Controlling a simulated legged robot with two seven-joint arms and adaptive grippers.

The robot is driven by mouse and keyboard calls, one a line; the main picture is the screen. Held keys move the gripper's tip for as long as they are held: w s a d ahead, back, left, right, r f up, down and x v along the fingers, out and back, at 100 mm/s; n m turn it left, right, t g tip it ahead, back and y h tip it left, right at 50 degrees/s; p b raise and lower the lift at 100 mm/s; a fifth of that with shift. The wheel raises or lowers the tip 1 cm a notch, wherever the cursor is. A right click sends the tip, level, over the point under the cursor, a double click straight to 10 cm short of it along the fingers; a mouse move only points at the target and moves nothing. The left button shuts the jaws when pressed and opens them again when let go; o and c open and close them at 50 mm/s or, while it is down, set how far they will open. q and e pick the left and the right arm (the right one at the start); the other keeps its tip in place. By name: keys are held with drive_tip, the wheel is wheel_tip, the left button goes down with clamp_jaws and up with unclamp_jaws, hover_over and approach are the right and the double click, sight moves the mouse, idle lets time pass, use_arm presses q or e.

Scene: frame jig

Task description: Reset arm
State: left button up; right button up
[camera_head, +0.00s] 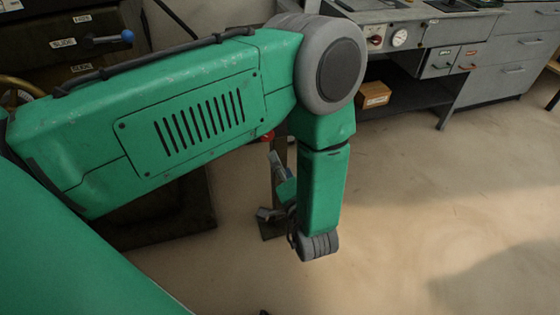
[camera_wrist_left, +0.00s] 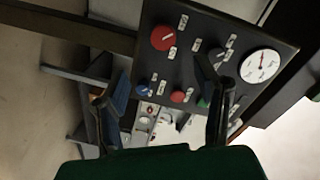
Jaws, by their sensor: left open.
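My left arm is green and reaches in from the left in the head view, with its forearm hanging down from a grey elbow joint. My left gripper (camera_head: 272,200) shows only partly behind the forearm, low over the floor. In the left wrist view the left gripper (camera_wrist_left: 162,95) is open, its two dark fingers spread apart. Nothing is seen held between them. Behind the fingers is a dark control panel (camera_wrist_left: 200,20) with red knobs, a blue knob (camera_wrist_left: 142,89) and a white dial gauge (camera_wrist_left: 260,66). My right gripper is not in view.
A grey workbench (camera_head: 490,60) with drawers and a small gauge stands at the back right. A cardboard box (camera_head: 374,95) sits on its lower shelf. A dark cabinet (camera_head: 80,45) with labels and a blue-knobbed lever stands at the upper left. The floor (camera_head: 420,200) at right is clear.

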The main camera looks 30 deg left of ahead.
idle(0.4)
use_arm(q)
drive_tip(key=s+a+f+g+h+p, duration=0.1)
drive_tip(key=s+a+f+g+h, duration=0.15)
drive_tip(key=s+f+h, duration=0.35)
drive_tip(key=s+f+n+g+h, duration=0.2)
drive_tip(key=s+g+h, duration=0.4)
drive_tip(key=s, duration=1.3)
drive_tip(key=shift+s+d+f+g+h+p, duration=0.15)
drive_tip(key=shift+s+d+g+h+p, duration=0.2)
drive_tip(key=shift+g, duration=0.7)
drive_tip(key=shift+a, duration=0.1)
